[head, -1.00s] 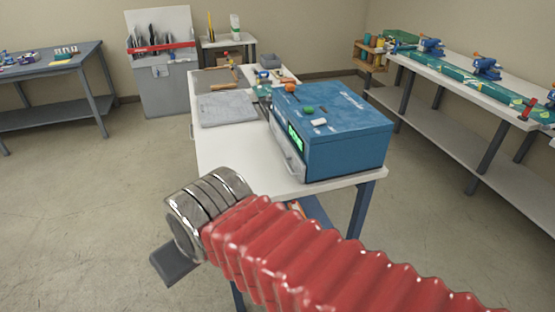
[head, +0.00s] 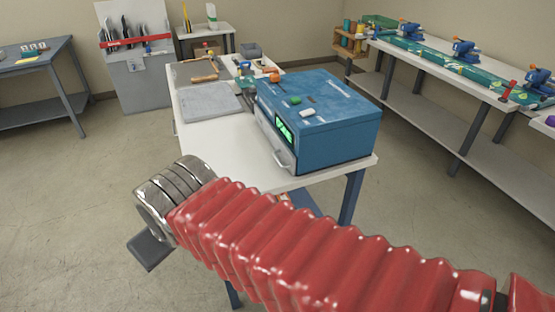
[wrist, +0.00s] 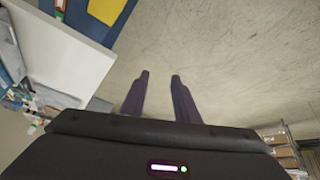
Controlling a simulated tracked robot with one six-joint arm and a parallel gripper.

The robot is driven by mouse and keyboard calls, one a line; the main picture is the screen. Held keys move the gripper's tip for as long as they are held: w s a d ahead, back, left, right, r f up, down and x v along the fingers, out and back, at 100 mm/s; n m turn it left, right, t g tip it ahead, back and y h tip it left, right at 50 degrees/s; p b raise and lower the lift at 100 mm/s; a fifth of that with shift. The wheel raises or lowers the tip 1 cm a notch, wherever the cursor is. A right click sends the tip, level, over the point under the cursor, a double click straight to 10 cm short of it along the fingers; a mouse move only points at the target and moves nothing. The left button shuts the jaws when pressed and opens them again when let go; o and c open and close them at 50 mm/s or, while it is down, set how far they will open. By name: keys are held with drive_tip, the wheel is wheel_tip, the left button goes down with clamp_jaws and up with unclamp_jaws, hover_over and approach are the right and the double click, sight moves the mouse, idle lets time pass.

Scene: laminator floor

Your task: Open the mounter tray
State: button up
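The blue box-shaped mounter (head: 335,105) stands on the near right end of the white-topped table in the head view. Its front faces left, with a lit green display (head: 284,131) and a pale tray front with a handle (head: 277,150) low down. The tray looks closed. My gripper (wrist: 159,74) shows two dark fingers spread apart in the wrist view, with only floor between them. In the head view it hangs at lower left, in front of the table and clear of the mounter; its fingertips are mostly hidden there.
The white table (head: 225,142) carries a grey mat (head: 210,99) left of the mounter and small tools behind. A long bench (head: 440,75) with blue clamps runs along the right. A grey bench (head: 45,75) stands at far left. Open floor (head: 75,190) lies left of the table.

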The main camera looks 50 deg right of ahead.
drive_tip(key=w+d+f+n+t+h, duration=0.2)
drive_tip(key=w+d+f+h, duration=0.1)
drive_tip(key=w+d, duration=0.75)
drive_tip(key=n+t+h, duration=0.3)
drive_tip(key=n+t, duration=0.1)
drive_tip(key=n, duration=0.2)
approach(275, 155)
drive_tip(key=w+a, duration=0.1)
drive_tip(key=a, duration=0.1)
drive_tip(key=w+a, duration=0.1)
drive_tip(key=a, duration=0.2)
drive_tip(key=w+a, duration=0.2)
drive_tip(key=a, duration=0.1)
drive_tip(key=shift+w+f, duration=0.1)
drive_tip(key=shift+f, duration=0.25)
drive_tip(key=s+d+f+t+h, duration=0.1)
drive_tip(key=s+d, duration=0.1)
drive_tip(key=s, duration=0.3)
drive_tip(key=s+d+f+n+t+h, duration=0.1)
drive_tip(key=s+d+f+t, duration=0.1)
drive_tip(key=s, duration=0.2)
drive_tip(key=shift+s+d+f+h, duration=0.3)
drive_tip(key=shift+s, duration=0.1)
drive_tip(key=shift+w, duration=0.1)
drive_tip(key=x, duration=1.3)
drive_tip(key=shift+w+d+r, duration=0.15)
drive_tip(key=shift+w+r, duration=0.05)
drive_tip(key=shift+w, duration=0.15)
